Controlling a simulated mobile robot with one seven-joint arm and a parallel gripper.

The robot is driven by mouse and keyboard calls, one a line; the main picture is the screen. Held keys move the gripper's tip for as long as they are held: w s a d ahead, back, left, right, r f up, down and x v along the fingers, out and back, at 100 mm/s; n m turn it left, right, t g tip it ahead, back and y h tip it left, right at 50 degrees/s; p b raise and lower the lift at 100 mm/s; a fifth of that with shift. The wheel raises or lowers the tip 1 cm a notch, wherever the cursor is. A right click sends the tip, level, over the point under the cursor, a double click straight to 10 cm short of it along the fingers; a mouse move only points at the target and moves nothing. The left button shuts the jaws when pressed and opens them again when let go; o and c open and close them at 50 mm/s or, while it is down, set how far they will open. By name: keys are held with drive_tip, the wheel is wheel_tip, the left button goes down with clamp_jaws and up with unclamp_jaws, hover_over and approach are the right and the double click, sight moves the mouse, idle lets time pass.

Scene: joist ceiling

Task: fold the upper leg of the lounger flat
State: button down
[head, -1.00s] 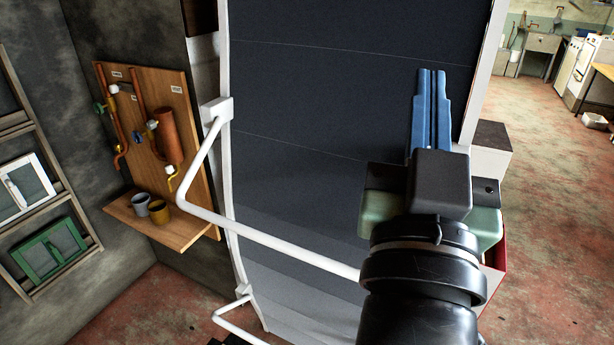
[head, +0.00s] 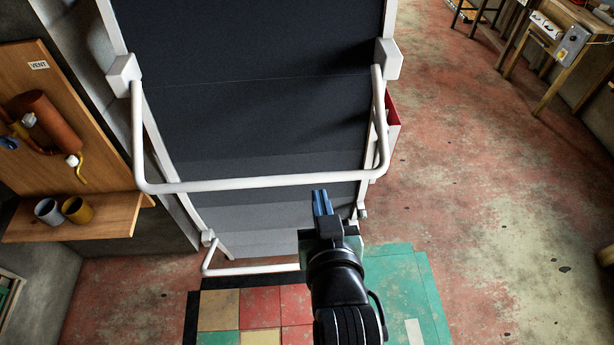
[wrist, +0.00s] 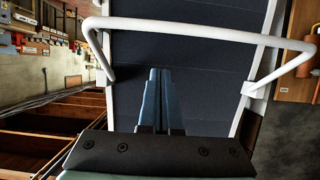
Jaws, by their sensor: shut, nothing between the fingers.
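The lounger (head: 250,110) stands on end, with dark fabric in a white frame. Its upper leg (head: 250,184) is a white U-shaped tube, hinged at white blocks on both side rails and standing out from the fabric. It also shows in the wrist view (wrist: 195,31), crossing beyond my fingertips. My gripper (head: 322,200) is shut and empty, its blue fingers near the leg's crossbar, right of its middle. In the wrist view my gripper (wrist: 160,75) points toward the fabric with the bar apart from the tips. I cannot tell the exact gap in depth.
A lower white leg (head: 250,269) is near the floor. A wooden board with pipes (head: 40,110) and a shelf with two cups (head: 76,210) stand left. A red box (head: 392,122) shows behind the right rail. Floor at right is clear up to a bench (head: 570,40).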

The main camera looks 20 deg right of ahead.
sight(312, 182)
drive_tip(key=p+x, duration=0.1)
drive_tip(key=x, duration=0.2)
drive_tip(key=f+p+x, duration=0.1)
drive_tip(key=x, duration=0.5)
drive_tip(key=shift+a+f+p, duration=0.15)
drive_tip(key=shift+f+p, duration=0.2)
drive_tip(key=shift+p, duration=0.05)
drive_tip(key=shift+w+f, duration=0.25)
drive_tip(key=shift+f, duration=0.4)
drive_tip(key=shift+f, duration=0.15)
